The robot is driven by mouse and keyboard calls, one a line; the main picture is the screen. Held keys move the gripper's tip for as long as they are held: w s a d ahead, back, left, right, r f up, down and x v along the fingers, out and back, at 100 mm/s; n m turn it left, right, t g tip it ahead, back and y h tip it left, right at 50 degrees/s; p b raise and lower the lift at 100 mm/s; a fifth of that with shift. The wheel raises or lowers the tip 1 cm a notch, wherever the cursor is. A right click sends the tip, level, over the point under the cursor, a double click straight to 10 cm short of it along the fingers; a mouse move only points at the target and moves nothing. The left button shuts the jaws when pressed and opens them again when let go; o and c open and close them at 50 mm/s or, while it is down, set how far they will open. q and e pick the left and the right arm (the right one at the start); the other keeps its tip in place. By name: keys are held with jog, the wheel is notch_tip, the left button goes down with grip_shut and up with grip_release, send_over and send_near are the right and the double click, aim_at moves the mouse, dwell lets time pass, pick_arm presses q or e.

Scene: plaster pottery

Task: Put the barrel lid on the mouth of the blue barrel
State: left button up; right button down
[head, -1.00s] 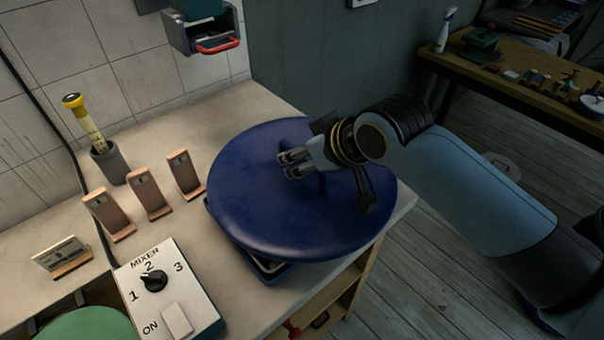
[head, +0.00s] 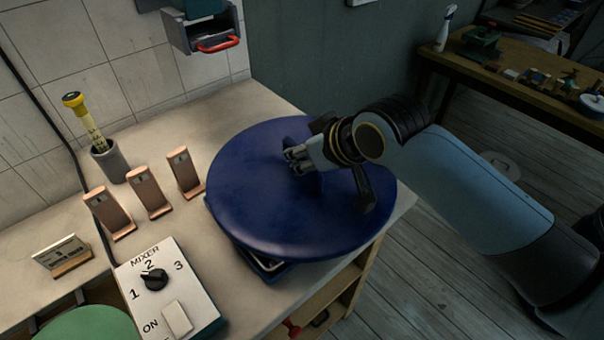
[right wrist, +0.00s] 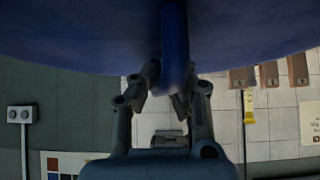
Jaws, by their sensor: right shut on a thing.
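The barrel lid (head: 265,215) is a large, dark blue round disc on the counter. It rests over a dark object whose edge shows under its front rim. My right gripper (head: 302,160) is above the lid, shut on its upright blue handle. In the right wrist view the handle (right wrist: 174,45) stands between the two fingers (right wrist: 172,92), and the lid's blue face fills the top. The blue barrel is not in view. My left gripper is not in view.
Left of the lid stand several copper-coloured blocks (head: 150,192), a grey cup (head: 109,162) with a yellow-topped tube, and a mixer control box (head: 168,288). A dispenser with a red handle (head: 218,44) hangs behind. A wooden table (head: 500,92) stands at the far right, beyond open floor.

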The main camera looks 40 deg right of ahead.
jog(key=shift+w+r, duration=0.1)
jog(key=shift+r, duration=0.2)
jog(key=shift+r, duration=0.25)
notch_tip(320, 180, up, 4)
jog(key=shift+f, duration=0.25)
jog(key=s+d+r+p, duration=0.1)
jog(key=s+d+r, duration=0.4)
jog(key=s, duration=0.5)
jog(key=shift+s+d+r, duration=0.2)
jog(key=shift+r, duration=0.6)
